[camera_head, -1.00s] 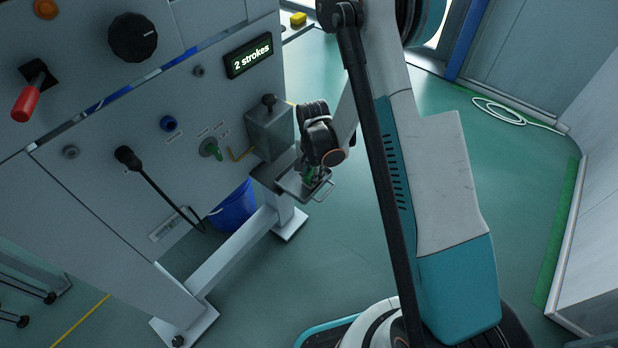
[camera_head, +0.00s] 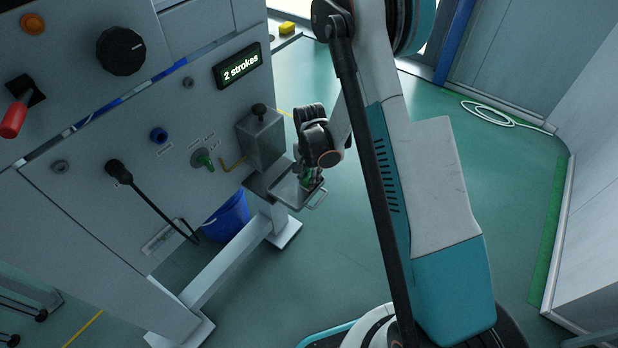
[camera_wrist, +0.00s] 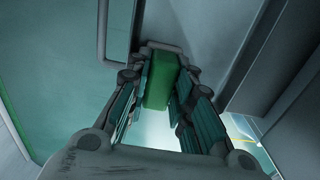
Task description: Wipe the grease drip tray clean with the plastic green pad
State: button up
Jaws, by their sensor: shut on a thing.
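The grease drip tray (camera_head: 287,191) is a shallow grey metal tray with a wire handle at its front. It sticks out from the panel below a grey box. My gripper (camera_head: 309,178) points down over the tray's right part, close to its surface. In the wrist view my gripper (camera_wrist: 160,88) is shut on the green pad (camera_wrist: 158,86), which sits between the two fingers. A bit of the green pad shows at the fingertips in the head view (camera_head: 305,180). I cannot tell whether the pad touches the tray. Any grease on the tray is too small to make out.
A grey box with a black knob (camera_head: 262,138) stands just above the tray. A blue bucket (camera_head: 226,217) is below the panel. A display (camera_head: 238,66) reads "2 strokes". A green valve handle (camera_head: 203,160) and a hanging black lever (camera_head: 150,200) are on the panel.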

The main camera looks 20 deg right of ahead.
jog(key=shift+r+p, duration=2)
jog(key=shift+r, duration=1.95)
jog(key=shift+w+a+r, duration=0.3)
jog(key=shift+w+a, duration=0.25)
jog(key=shift+w, duration=0.2)
jog(key=shift+w+a+r, duration=0.25)
jog(key=shift+w+a, duration=0.25)
jog(key=shift+w, duration=0.2)
jog(key=shift+f+b, duration=2.15)
jog(key=shift+f, duration=1.8)
jog(key=shift+f, duration=0.55)
jog(key=shift+a, duration=0.15)
